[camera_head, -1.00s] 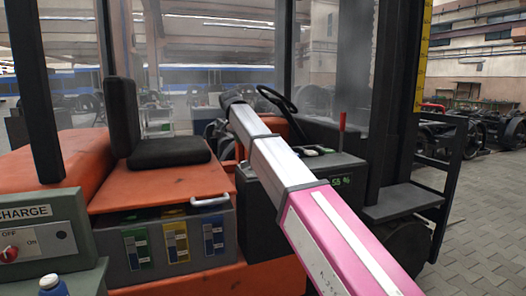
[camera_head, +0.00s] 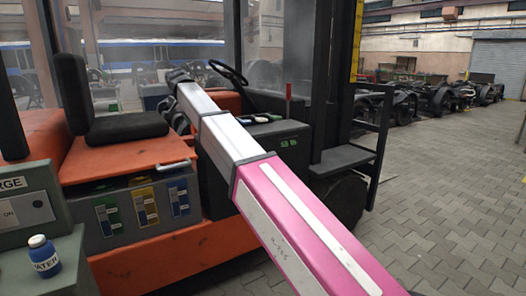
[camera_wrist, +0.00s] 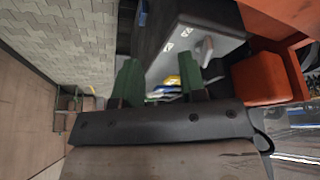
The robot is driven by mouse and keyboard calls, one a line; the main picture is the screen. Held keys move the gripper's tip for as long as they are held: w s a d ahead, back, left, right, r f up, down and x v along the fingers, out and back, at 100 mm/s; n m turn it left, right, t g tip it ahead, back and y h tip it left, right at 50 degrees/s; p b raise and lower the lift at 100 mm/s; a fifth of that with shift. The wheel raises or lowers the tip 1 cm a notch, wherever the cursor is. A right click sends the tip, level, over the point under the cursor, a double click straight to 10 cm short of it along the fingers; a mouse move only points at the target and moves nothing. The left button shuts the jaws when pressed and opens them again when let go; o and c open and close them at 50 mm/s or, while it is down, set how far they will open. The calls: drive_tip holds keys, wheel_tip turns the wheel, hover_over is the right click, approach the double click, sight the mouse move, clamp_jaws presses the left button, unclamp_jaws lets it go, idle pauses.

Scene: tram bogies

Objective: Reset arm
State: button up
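My arm reaches up and left across the head view, with a pink near section and silver far sections. My gripper (camera_wrist: 161,82) shows in the wrist view as two green fingers standing apart, with nothing seen held between them. In the head view the dark arm end (camera_head: 178,76) is in front of the orange forklift's cab, left of the steering wheel (camera_head: 228,72). The fingers cannot be made out there.
The forklift (camera_head: 160,248) has a black seat (camera_head: 125,127) and a battery bay with green, yellow and blue units (camera_head: 145,206). A charger panel (camera_head: 25,207) and a blue bottle (camera_head: 43,258) stand at left. Paved floor (camera_head: 440,200) is clear at right; bogies line the back.

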drive_tip(key=s+d+f+n+g, duration=0.1)
drive_tip(key=s+d+f+n, duration=0.1)
drive_tip(key=d+f, duration=1.2)
drive_tip(key=s+d+f+n+g, duration=0.1)
drive_tip(key=d+f, duration=1.1)
drive_tip(key=f, duration=0.5)
drive_tip(key=s+d+f+n+g+y, duration=0.1)
drive_tip(key=s+d+f+n+y, duration=0.1)
drive_tip(key=s+d+f, duration=1.7)
drive_tip(key=shift+d+n+g, duration=0.4)
drive_tip(key=shift+d, duration=0.4)
